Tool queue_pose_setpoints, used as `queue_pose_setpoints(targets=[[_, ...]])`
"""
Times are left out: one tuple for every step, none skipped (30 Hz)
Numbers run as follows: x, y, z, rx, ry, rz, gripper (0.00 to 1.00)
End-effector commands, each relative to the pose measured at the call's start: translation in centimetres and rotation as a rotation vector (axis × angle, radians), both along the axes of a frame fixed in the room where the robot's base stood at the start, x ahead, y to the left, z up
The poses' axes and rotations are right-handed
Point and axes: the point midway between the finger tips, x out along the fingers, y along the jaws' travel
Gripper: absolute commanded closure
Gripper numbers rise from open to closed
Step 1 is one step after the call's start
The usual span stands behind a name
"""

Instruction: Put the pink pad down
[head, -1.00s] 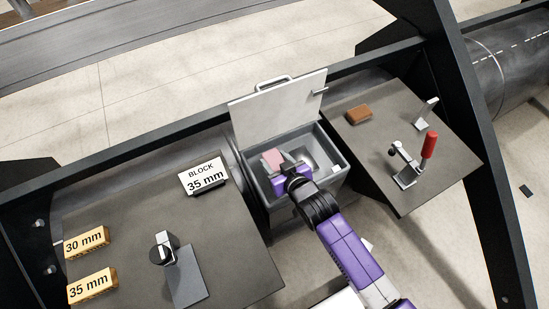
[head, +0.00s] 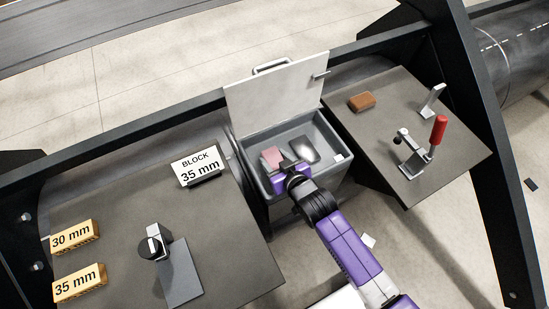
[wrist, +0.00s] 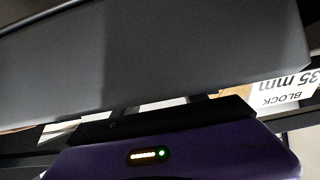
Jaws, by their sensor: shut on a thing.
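The pink pad (head: 271,157) is at the left side of the open grey bin (head: 263,190), within its opening in the head view. My gripper (head: 284,163) is shut on the pad, with my arm reaching in over the bin's near rim. Whether the pad touches anything below it cannot be told. The wrist view is mostly filled by a large plain grey surface that I cannot identify, and the pad is not recognisable there.
The bin's pale lid (head: 275,97) stands open behind. A dark shiny slab (head: 303,149) shows inside the bin. The right table holds a brown block (head: 361,101) and a red-handled clamp (head: 437,131). A "BLOCK 35 mm" sign (head: 196,167) stands on the left table.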

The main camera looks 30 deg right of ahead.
Motion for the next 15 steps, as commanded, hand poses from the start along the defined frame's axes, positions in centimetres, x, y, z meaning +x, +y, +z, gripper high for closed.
queue_pose_setpoints(targets=[[0.01,0.00,-0.04,0.000,0.000,0.000,0.94],[0.01,0.00,-0.07,0.000,0.000,0.000,0.94],[0.00,0.00,-0.14,0.000,0.000,0.000,0.94],[0.01,0.00,-0.19,0.000,0.000,0.000,0.94],[0.00,0.00,-0.24,0.000,0.000,0.000,0.94],[0.01,0.00,-0.32,0.000,0.000,0.000,0.94],[0.00,0.00,-0.39,0.000,0.000,0.000,0.94],[0.01,0.00,-0.45,0.000,0.000,0.000,0.94],[0.00,0.00,-0.51,0.000,0.000,0.000,0.94],[0.01,0.01,-0.57,0.000,0.000,0.000,0.94],[0.01,0.00,-0.63,0.000,0.000,0.000,0.94],[0.00,0.00,-0.71,0.000,0.000,0.000,0.94],[0.01,0.01,-0.76,0.000,0.000,0.000,0.94],[0.00,0.01,-0.81,0.000,0.000,0.000,0.94],[0.01,0.01,-0.88,0.000,0.000,0.000,0.94]])
